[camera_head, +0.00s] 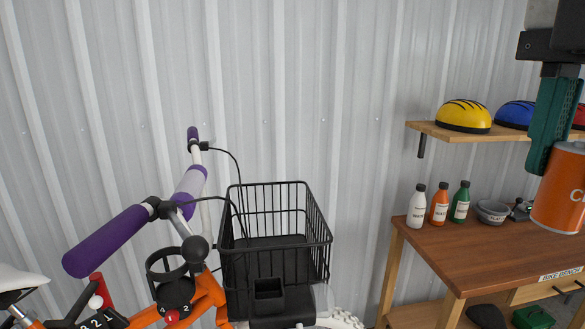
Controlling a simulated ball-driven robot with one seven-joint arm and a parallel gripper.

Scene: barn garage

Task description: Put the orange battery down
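The orange battery (560,195) is a large orange cylinder with a grey top and part of a white letter showing. It is at the right edge of the head view, cut off by the frame. My gripper (555,125), with green fingers, points down at the upper right. Its fingers reach the battery's top and appear shut on it. The battery hangs upright in front of the wooden bench (440,247) in the picture. The far finger's contact is hidden.
A bike with purple grips (110,238) and a black wire basket (275,240) fills the left and middle. The bench bears several bottles (439,206) and a grey bowl (492,211). A shelf (430,129) with helmets (463,117) is above. The bench's front left top is clear.

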